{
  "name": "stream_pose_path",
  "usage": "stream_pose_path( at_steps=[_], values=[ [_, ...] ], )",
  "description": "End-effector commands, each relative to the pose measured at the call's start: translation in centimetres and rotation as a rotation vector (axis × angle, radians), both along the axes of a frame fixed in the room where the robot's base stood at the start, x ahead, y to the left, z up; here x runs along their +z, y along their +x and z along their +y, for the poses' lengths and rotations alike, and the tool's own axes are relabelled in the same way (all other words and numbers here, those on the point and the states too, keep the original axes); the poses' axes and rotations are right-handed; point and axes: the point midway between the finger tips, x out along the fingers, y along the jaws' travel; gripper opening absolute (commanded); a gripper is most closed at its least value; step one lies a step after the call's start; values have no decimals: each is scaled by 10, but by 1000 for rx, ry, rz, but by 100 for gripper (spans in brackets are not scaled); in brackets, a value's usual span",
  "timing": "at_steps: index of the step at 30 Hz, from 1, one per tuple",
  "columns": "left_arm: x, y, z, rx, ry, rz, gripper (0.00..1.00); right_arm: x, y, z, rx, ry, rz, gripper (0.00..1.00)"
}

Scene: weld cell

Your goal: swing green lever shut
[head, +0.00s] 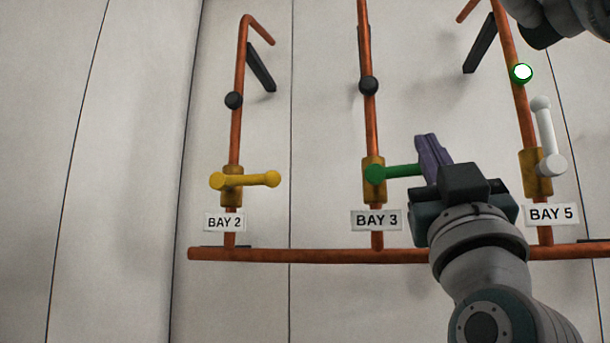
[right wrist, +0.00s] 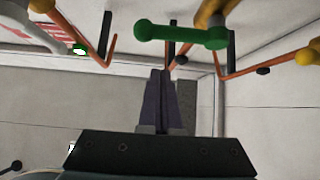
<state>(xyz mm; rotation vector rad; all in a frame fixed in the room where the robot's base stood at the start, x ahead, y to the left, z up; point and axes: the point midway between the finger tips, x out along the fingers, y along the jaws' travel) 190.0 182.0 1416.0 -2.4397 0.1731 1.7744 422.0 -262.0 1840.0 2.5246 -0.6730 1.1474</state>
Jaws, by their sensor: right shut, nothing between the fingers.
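The green lever (head: 402,171) sits on the brass valve (head: 374,190) above the BAY 3 label. It points right, about level, across the upright copper pipe. In the right wrist view the green lever (right wrist: 180,33) lies crosswise, past the fingertips. My right gripper (head: 428,142) has purple-grey fingers, closed together and empty. It is at the lever's right end in the head view; the free end is partly hidden behind it. In the right wrist view the fingertips (right wrist: 160,75) appear below the lever, with a gap in the picture. I cannot tell whether they touch it. My left gripper is not in view.
A yellow lever (head: 246,180) lies level at BAY 2. A white lever (head: 546,130) stands upright at BAY 5, right of my right gripper, below a lit green lamp (head: 522,73). A copper pipe (head: 330,256) runs along the bottom. Wall space between bays 2 and 3 is clear.

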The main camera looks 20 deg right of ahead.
Motion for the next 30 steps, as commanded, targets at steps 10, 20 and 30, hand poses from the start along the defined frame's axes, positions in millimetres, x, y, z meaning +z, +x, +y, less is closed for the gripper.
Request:
stream_pose_path(
  at_steps=[10,20,30],
  values=[
    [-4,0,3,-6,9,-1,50,9,31,-17,0,-1,2,0],
    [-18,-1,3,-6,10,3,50,-4,33,-20,1,-1,2,0],
    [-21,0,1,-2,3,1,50,-7,33,-20,1,-1,2,0]
  ],
)
